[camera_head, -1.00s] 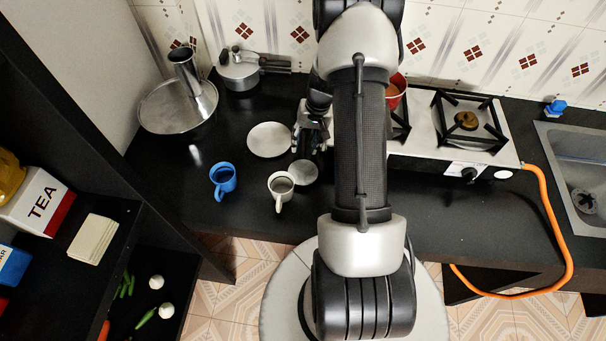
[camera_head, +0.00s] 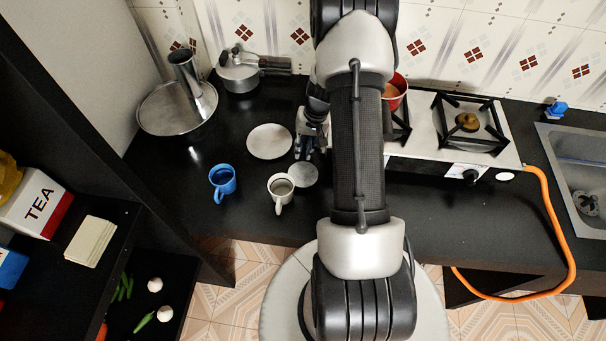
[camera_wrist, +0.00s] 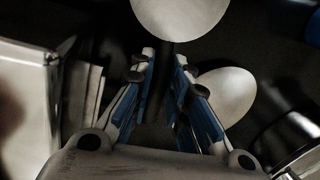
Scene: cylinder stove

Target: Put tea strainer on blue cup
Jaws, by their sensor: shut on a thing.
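The blue cup (camera_head: 222,181) stands upright on the black counter at left in the head view. My gripper (camera_head: 304,152) is to its right and a little behind it, pointing down beside a large pale plate. In the wrist view, the two blue-padded fingers of my gripper (camera_wrist: 167,58) are close together on a thin dark thing, most likely the tea strainer's handle.
A white cup (camera_head: 281,190) stands between the blue cup and the small disc. The large plate (camera_head: 269,141) lies left of my gripper. A stove (camera_head: 428,148) with a red pot (camera_head: 396,92) is at right. A wide metal pan (camera_head: 160,112) and a pressure cooker (camera_head: 239,74) stand behind.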

